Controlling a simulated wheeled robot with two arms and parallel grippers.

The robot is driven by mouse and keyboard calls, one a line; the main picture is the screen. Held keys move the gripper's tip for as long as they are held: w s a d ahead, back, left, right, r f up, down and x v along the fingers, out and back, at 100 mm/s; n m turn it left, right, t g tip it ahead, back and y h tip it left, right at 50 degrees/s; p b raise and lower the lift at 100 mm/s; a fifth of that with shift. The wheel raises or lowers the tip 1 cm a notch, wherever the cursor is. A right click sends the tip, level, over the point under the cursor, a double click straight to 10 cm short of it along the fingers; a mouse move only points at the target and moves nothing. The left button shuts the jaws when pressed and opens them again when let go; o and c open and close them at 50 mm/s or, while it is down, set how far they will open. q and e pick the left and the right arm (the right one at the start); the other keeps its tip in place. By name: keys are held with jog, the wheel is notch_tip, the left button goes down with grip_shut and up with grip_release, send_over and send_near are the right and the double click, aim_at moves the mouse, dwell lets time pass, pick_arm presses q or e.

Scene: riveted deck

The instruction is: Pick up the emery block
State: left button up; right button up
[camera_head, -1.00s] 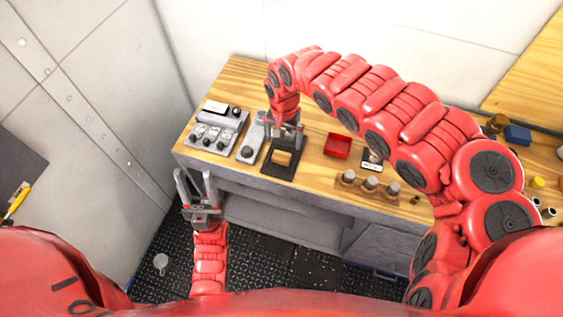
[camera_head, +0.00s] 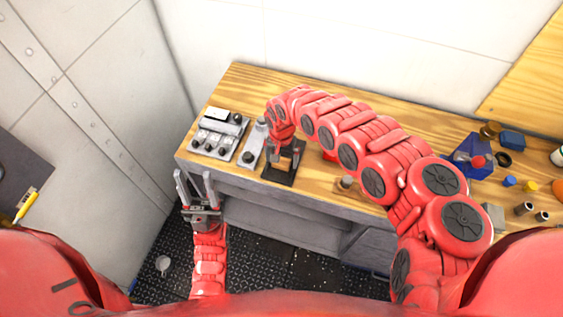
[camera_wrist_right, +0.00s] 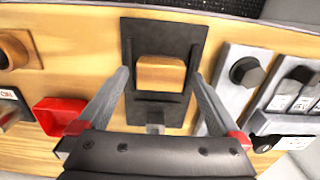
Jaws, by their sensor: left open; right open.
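A tan block, which looks like the emery block (camera_wrist_right: 161,73), lies on a black tray (camera_wrist_right: 160,28) on the wooden bench, seen in the right wrist view. My right gripper (camera_wrist_right: 160,84) is open, with one finger on each side of the block and a clear gap to each. I cannot tell how high the fingertips are. In the head view my right gripper (camera_head: 284,154) is over the black tray (camera_head: 278,176) and hides most of the block. My left gripper (camera_head: 194,181) is open and empty, in front of the bench's left end.
A grey switch panel (camera_head: 219,135) and a grey plate with a black knob (camera_head: 253,146) lie left of the tray. A red box (camera_wrist_right: 61,115) is on the tray's other side. A blue object (camera_head: 473,155) and several small parts crowd the right end.

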jog(key=c, duration=1.3)
jog(key=shift+r, duration=0.15)
